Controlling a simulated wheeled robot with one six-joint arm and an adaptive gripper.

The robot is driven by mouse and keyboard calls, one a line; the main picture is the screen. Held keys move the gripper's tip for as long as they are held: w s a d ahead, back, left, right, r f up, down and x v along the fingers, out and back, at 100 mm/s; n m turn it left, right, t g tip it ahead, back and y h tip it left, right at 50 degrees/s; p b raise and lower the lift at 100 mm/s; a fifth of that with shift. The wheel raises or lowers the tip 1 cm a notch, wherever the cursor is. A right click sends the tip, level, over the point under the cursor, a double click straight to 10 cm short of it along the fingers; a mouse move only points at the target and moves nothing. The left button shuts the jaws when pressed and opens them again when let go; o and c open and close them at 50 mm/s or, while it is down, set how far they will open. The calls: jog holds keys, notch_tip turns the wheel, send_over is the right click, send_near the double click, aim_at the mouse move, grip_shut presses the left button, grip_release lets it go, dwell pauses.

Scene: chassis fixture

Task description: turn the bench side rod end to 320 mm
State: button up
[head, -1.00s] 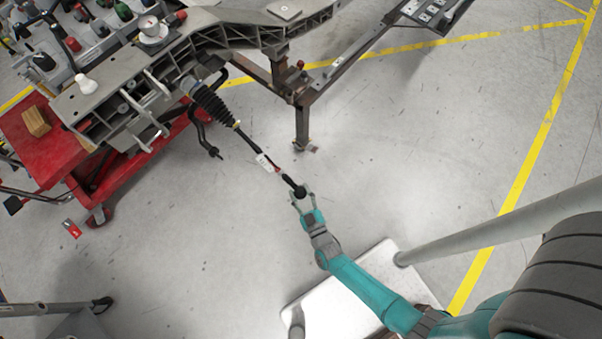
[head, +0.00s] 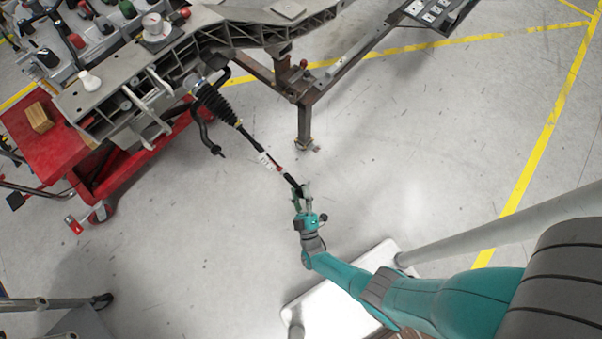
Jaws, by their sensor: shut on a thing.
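The rod end (head: 292,182) is the dark outer end of a slim black tie rod (head: 250,139). The rod slants down and right from a ribbed black boot (head: 215,102) under the grey chassis frame. My teal arm comes in from the lower right. I cannot read any length from this view.
The grey chassis frame (head: 160,65) stands at the top left on a brown steel stand (head: 303,120). A red cart (head: 40,150) with a wooden block (head: 39,117) is at the left. A black curved bar hangs left of the rod. Floor around the rod is clear.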

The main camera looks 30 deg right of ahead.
jog(key=shift+w+a+n+t, duration=0.15)
jog(key=shift+w+n+t, duration=0.1)
jog(key=shift+n+t, duration=0.35)
dwell(0.5)
jog(key=o, duration=1.1)
jog(key=shift+o, duration=0.3)
jog(key=shift+s, duration=0.1)
jog(key=shift+r+h, duration=0.1)
jog(key=shift+h, duration=0.2)
